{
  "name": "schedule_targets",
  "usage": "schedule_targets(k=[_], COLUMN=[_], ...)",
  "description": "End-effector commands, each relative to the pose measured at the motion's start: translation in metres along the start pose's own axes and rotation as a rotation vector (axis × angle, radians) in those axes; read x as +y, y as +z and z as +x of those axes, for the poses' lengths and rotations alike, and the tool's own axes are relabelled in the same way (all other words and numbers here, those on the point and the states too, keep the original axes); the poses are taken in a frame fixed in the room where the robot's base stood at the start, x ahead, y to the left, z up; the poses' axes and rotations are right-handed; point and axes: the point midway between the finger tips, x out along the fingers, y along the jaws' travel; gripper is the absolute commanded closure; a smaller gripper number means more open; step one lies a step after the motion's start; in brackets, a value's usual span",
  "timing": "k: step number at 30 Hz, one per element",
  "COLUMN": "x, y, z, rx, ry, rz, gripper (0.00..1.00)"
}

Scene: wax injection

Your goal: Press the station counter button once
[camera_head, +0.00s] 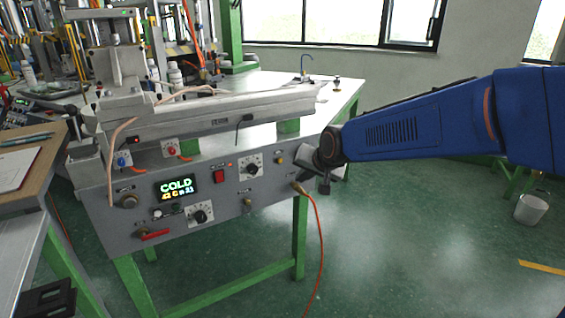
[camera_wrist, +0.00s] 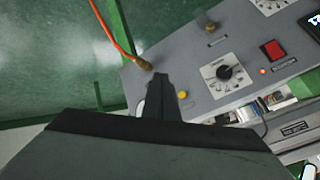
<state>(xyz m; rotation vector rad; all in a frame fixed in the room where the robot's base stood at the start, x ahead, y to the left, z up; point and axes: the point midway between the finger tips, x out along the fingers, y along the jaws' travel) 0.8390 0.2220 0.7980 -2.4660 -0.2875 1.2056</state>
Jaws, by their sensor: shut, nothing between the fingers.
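The wax station's grey front panel (camera_head: 225,205) carries several buttons and dials. A red square button (camera_head: 219,176) sits right of the lit display (camera_head: 177,188), which reads "COLD" with smaller figures below. It also shows in the wrist view (camera_wrist: 272,50). A blue button (camera_head: 122,161) and a round red one (camera_head: 171,151) stand on small plates above. The labels are too small to tell which is the counter button. My gripper (camera_head: 325,186) is shut and empty at the panel's right end. In the wrist view its fingertips (camera_wrist: 160,82) show near the hose fitting, apart from the red button.
An orange hose (camera_head: 318,235) hangs from a brass fitting (camera_head: 297,187) close to my gripper. A black dial (camera_head: 251,169) and brass knob (camera_head: 247,202) lie between gripper and red button. A wooden-topped desk (camera_head: 52,158) stands left. The green floor at right is mostly clear.

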Motion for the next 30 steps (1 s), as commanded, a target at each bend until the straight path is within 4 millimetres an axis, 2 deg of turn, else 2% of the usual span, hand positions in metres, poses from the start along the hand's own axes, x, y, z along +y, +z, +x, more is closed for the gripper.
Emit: schedule_targets(k=[7, 24, 30], x=[-0.004, -0.036, -0.043], y=[-0.004, -0.036, -0.043], z=[0.006, 0.05, 0.059], rx=[0.0, -0.001, 0.0], ry=[0.0, 0.0, 0.0], rz=[0.0, -0.001, 0.0], gripper=[1.0, 1.0, 1.0])
